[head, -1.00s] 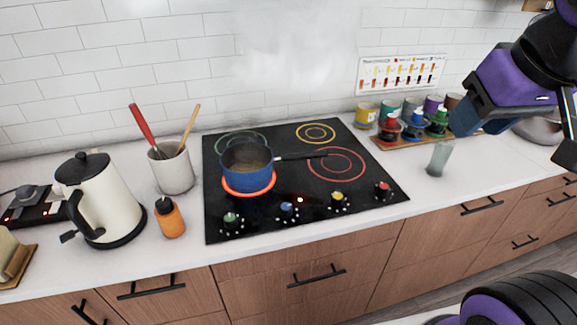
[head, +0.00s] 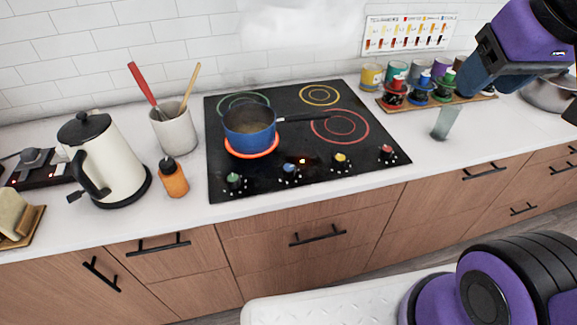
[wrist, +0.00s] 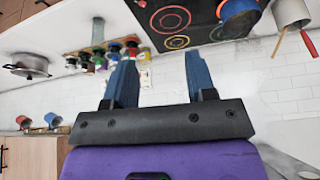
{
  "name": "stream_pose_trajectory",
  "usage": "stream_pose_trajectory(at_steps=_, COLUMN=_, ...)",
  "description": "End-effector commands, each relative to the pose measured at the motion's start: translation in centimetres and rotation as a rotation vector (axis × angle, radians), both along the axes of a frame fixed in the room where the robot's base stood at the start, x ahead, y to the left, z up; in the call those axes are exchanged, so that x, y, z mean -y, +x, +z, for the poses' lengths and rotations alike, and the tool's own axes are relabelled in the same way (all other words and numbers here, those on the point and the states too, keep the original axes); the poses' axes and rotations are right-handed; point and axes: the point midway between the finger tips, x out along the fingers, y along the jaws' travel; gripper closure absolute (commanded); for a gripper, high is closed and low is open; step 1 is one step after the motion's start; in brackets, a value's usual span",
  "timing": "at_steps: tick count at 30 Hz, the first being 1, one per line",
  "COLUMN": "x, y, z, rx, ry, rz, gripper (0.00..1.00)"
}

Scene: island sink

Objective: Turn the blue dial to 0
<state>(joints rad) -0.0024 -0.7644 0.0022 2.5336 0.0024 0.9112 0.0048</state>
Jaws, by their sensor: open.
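The blue dial (head: 289,169) is on the front edge of the black cooktop (head: 225,184), second from the left in a row with the green dial (head: 234,181), yellow dial (head: 341,160) and red dial (head: 386,152). Its exact pointer setting is too small to read. A blue pot (head: 249,127) sits on the front left burner, which glows red. My gripper (head: 472,82) is at the upper right of the head view, well apart from the dial. In the wrist view, its two blue fingers (wrist: 161,72) are apart with nothing between them. No dial is clear there.
A kettle (head: 118,172), utensil crock (head: 176,136) and orange bottle (head: 173,180) stand left of the cooktop. A glass (head: 444,124) and a board with colored bottles (head: 430,101) are to its right. The counter strip before the dials is clear.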

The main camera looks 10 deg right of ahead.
Motion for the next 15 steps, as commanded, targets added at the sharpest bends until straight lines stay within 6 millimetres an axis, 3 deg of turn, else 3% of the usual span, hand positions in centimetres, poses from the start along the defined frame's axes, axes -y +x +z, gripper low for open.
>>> stream_pose_trajectory(at_steps=5, x=-0.4, y=1.3, z=-0.1, rx=-0.02, ry=-0.003, rz=0.011, gripper=0.38)
stream_pose_trajectory(at_steps=15, x=-3.6, y=9.0, z=-2.3, rx=-0.13, ry=-0.021, rz=0.069, gripper=0.38)
